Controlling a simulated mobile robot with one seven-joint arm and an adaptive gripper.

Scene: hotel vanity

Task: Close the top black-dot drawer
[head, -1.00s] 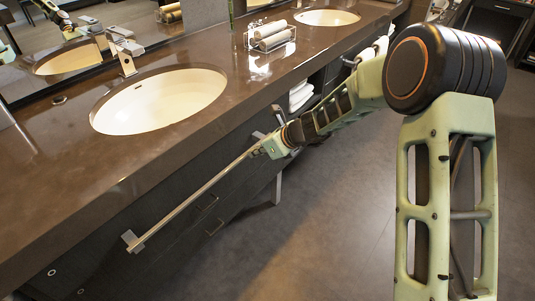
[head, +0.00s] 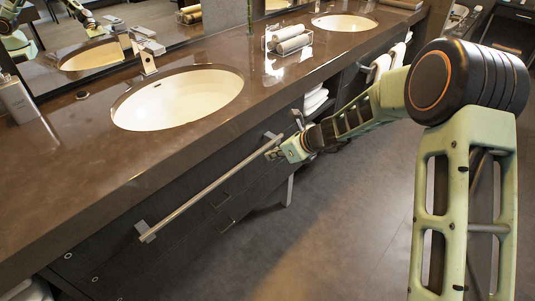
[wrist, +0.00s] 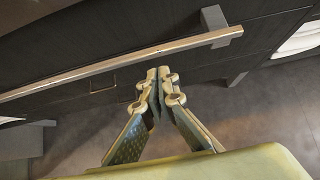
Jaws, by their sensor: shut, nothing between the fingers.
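The dark vanity front (head: 165,215) runs below the brown counter, with a long metal bar (head: 205,192) on brackets across it. Small drawer pulls (head: 220,199) show below the bar; one also shows in the wrist view (wrist: 103,87). Small round marks (head: 68,256) sit on the front at lower left. I cannot tell which panel is the black-dot drawer or how far any drawer stands out. My gripper (head: 272,154) is near the bar's right end. In the wrist view my gripper (wrist: 157,74) is shut and empty, its tips just below the bar, apart from the pull.
A bottle (head: 18,100) stands at far left. Folded towels (head: 315,100) sit on an open shelf beyond my gripper. The floor (head: 340,220) in front is clear.

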